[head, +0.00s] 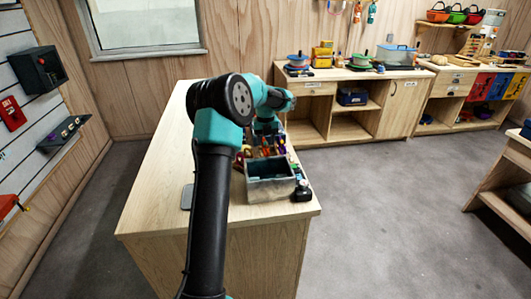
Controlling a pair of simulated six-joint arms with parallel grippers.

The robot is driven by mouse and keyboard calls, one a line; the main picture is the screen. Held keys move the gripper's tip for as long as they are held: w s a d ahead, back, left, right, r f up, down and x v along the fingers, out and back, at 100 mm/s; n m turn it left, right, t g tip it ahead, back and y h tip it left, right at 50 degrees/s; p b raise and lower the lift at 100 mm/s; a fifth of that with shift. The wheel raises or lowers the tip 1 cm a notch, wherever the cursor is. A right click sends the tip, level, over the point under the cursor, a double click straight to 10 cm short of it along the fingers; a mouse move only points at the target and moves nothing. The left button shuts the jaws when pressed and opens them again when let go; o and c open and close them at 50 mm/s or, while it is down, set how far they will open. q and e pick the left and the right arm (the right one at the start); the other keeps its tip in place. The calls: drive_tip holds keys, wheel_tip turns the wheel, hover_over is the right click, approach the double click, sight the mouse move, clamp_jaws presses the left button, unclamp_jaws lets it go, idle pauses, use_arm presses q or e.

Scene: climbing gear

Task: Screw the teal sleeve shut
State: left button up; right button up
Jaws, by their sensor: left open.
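My left arm, black and teal, reaches up over the wooden counter (165,170) and bends down at the wrist. My left gripper (266,137) is over the far right part of the counter, just behind a grey bin, and is open. Small coloured climbing gear (265,149), with red, yellow and purple parts, is below and around it. I cannot pick out the teal sleeve among these small pieces. My wrist and the bin hide part of that area. My right gripper is not in view.
The grey bin (270,189), teal inside, stands near the counter's right edge. A small black object (302,191) is beside it. The counter's left side is clear. Shelving (345,110) stands along the back wall.

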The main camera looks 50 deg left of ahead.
use_arm(q)
drive_tip(key=shift+s+a, duration=0.65)
drive_tip(key=shift+s, duration=0.35)
idle(0.8)
drive_tip(key=shift+f, duration=1.4)
drive_tip(key=shift+w+d, duration=0.65)
drive_tip(key=shift+w, duration=0.35)
drive_tip(key=shift+r, duration=0.1)
drive_tip(key=shift+s+a+r, duration=0.15)
drive_tip(key=shift+r, duration=0.55)
drive_tip(key=shift+s+a+r, duration=0.15)
drive_tip(key=shift+r, duration=0.5)
